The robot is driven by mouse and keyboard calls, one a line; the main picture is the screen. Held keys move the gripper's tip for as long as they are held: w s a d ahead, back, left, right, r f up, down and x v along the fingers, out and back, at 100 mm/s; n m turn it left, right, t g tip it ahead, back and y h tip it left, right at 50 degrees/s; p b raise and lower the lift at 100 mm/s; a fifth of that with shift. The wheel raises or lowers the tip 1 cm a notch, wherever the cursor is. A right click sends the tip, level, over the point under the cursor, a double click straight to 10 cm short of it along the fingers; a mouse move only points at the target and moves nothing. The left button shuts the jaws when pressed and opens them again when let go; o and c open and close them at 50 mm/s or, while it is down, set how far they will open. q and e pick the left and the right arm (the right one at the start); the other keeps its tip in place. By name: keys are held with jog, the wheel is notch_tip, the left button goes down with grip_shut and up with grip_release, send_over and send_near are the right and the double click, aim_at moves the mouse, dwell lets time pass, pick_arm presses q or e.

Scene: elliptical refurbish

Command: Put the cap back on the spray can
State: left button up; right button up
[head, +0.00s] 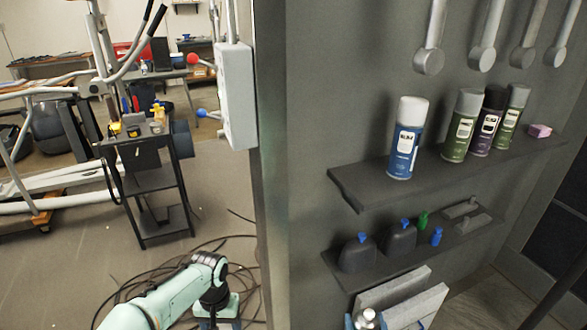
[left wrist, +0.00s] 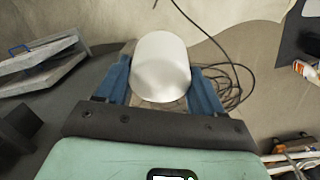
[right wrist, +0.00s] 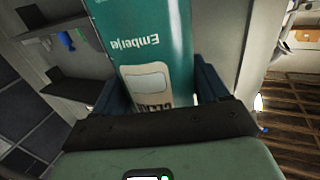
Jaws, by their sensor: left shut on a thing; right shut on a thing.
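The white cap (left wrist: 162,68) is between the blue fingers of my left gripper (left wrist: 162,85) in the left wrist view. That gripper is shut on it. The teal spray can (right wrist: 145,45) fills the middle of the right wrist view, its lettering upside down there. My right gripper (right wrist: 160,88) is shut around the can's body. In the head view a pale rounded top (head: 367,317) shows at the bottom edge, seemingly the held can's top. My left arm reaches in at the bottom left, its fingertips not clear. Cap and can are apart, in separate grippers.
The upper shelf (head: 350,190) holds several capped spray cans (head: 405,140) and a pink block (head: 540,130). The lower shelf (head: 330,258) holds dark bottles (head: 358,253). Grey trays (head: 395,290) hang below. A black cart (head: 150,150) and floor cables (head: 130,275) are at left.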

pick_arm(q)
jog(key=r+p, duration=0.2)
jog(key=p, duration=0.2)
jog(key=s+r+p, duration=0.1)
jog(key=r+p, duration=0.2)
jog(key=p, duration=0.2)
jog(key=r+p, duration=0.2)
jog(key=p, duration=0.2)
jog(key=shift+s+r+p, duration=0.15)
jog(key=shift+r+p, duration=0.1)
jog(key=shift+p, duration=0.15)
pick_arm(e)
jog(key=r, duration=0.3)
jog(key=w+r, duration=0.1)
jog(key=r, duration=0.3)
jog(key=w+r, duration=0.1)
jog(key=r, duration=0.3)
jog(key=shift+r, duration=0.2)
pick_arm(q)
jog(key=shift+r+p, duration=0.15)
jog(key=shift+p, duration=0.25)
pick_arm(e)
jog(key=shift+w+r, duration=0.2)
jog(key=shift+r, duration=0.2)
pick_arm(q)
jog(key=shift+s, duration=0.1)
pick_arm(e)
jog(key=shift+s, duration=0.1)
